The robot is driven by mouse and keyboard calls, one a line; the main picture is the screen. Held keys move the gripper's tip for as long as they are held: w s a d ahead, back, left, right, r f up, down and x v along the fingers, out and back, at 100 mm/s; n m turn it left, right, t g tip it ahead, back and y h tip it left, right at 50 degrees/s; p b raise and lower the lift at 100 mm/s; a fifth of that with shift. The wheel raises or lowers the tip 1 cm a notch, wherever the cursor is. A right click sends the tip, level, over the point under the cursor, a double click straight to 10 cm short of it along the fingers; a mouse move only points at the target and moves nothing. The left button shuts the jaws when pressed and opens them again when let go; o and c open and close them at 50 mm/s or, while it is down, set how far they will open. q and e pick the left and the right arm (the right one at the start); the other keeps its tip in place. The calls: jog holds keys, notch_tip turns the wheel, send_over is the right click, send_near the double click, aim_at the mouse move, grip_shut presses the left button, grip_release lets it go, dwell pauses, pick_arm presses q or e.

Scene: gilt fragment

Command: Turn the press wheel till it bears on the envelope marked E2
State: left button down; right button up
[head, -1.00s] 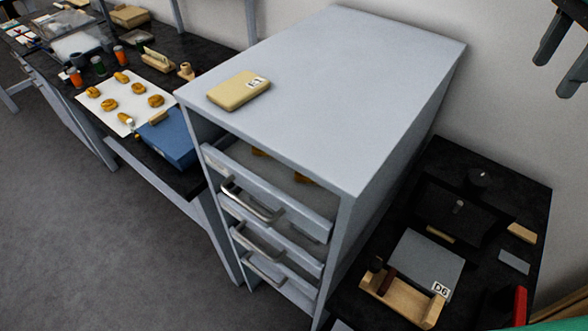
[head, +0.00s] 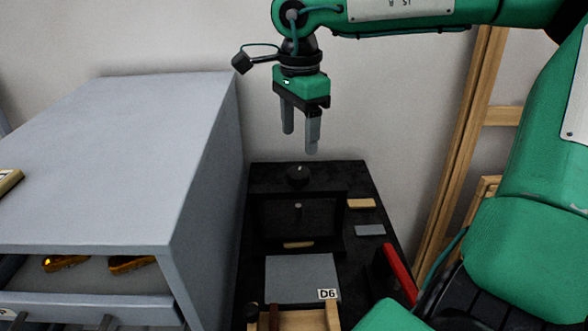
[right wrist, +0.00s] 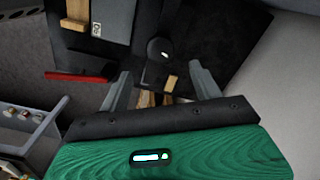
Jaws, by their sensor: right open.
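No envelope marked E2 shows in either view. A dark round knob (head: 298,175) with a small pale mark stands at the back of the black bench; it may be the press wheel, but I cannot be sure. What looks like the same disc shows in the right wrist view (right wrist: 160,50). My right gripper (head: 299,141) is open and empty, fingers pointing down, above and apart from the knob. In the right wrist view its spread fingers (right wrist: 160,68) have the disc between and beyond them. My left gripper is not in view.
On the black bench (head: 250,235) are a grey slab (head: 295,275) labelled D6, a wooden holder (head: 290,320), a small wood block (head: 361,203), a grey plate (head: 369,230) and a red bar (head: 398,273). A grey cabinet (head: 130,160) with an open drawer stands left.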

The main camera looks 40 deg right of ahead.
aim_at(298, 171)
notch_tip(298, 171, down, 8)
jog(key=shift+f, duration=0.2)
jog(key=c, duration=1)
